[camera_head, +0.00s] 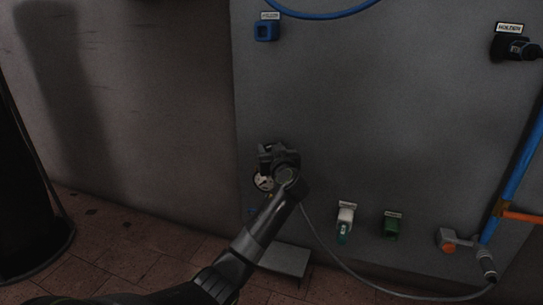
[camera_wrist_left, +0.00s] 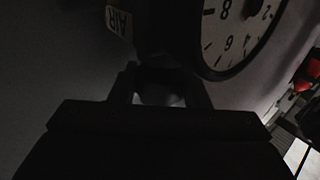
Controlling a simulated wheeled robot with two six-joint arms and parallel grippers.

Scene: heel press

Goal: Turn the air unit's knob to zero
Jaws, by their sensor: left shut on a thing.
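The air unit is mounted low on the grey panel, mostly hidden behind my left gripper (camera_head: 279,160) in the head view. Its round white gauge (camera_head: 263,183) peeks out at the gripper's lower left. In the left wrist view the gauge (camera_wrist_left: 236,38) is large at the upper right, with black numerals and its top cut off; I cannot read its value. An AIR label (camera_wrist_left: 119,21) is at the upper left. My left gripper (camera_wrist_left: 162,84) is shut on the rounded dark knob (camera_wrist_left: 160,97) between its fingers. The knob's turn angle is too dark to tell. My right gripper is not in view.
Right of the arm, a white-and-green fitting (camera_head: 344,224) and a green fitting (camera_head: 391,226) stick out of the panel. An orange-handled valve (camera_head: 449,240) and blue pipe (camera_head: 515,165) are farther right. A grey hose (camera_head: 345,265) hangs below.

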